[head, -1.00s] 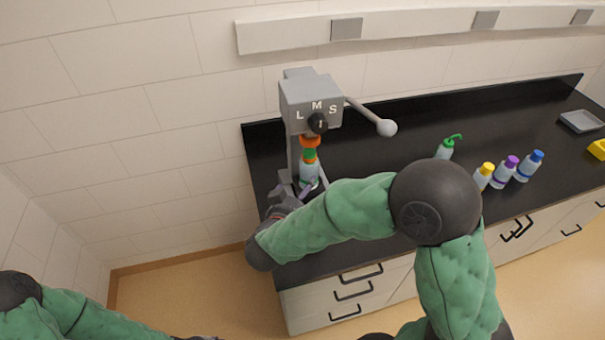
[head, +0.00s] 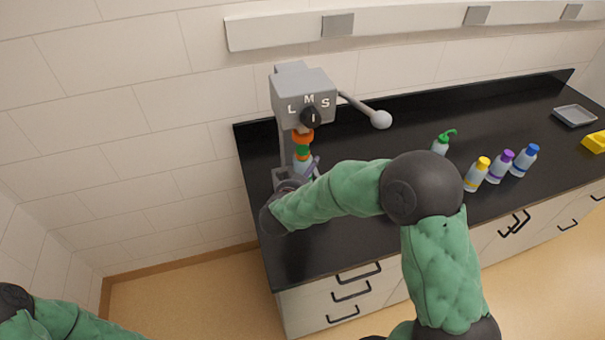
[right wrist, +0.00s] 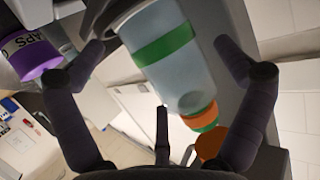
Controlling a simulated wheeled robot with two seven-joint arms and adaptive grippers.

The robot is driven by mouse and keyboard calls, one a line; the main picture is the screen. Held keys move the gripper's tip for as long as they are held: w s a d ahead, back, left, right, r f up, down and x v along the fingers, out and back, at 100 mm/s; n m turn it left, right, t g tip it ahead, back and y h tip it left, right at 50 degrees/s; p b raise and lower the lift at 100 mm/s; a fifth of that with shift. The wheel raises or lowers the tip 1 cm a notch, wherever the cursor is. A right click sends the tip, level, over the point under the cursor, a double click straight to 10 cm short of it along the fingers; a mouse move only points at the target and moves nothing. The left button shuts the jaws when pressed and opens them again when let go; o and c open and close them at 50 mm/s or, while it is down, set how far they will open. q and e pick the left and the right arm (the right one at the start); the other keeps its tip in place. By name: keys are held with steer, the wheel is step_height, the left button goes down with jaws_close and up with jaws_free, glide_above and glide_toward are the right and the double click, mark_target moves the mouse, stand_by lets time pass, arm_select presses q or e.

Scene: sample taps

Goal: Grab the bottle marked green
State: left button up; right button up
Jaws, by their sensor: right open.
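The bottle with a green band (right wrist: 172,62) is pale, with an orange and green top, and fills the middle of the right wrist view. In the head view its green cap (head: 303,152) shows just under the orange nozzle (head: 302,136) of the grey tap unit (head: 303,95). My right gripper (right wrist: 160,48) is open, with a finger on each side of the bottle and gaps to it in the picture. In the head view my right gripper (head: 303,174) hides the bottle's lower part. My left gripper is out of view; only the arm shows.
A bottle with a green pump (head: 440,146) and yellow (head: 475,175), purple (head: 499,166) and blue (head: 524,160) bottles stand on the black counter (head: 370,145). A grey tray (head: 575,115) and yellow item (head: 595,142) lie right. The tap's lever (head: 380,119) sticks out right.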

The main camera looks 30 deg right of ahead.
steer(key=shift+w+d, duration=0.1)
steer(key=shift+d, duration=0.05)
steer(key=c, duration=1.5)
steer(key=shift+o, duration=0.2)
steer(key=shift+r, duration=0.15)
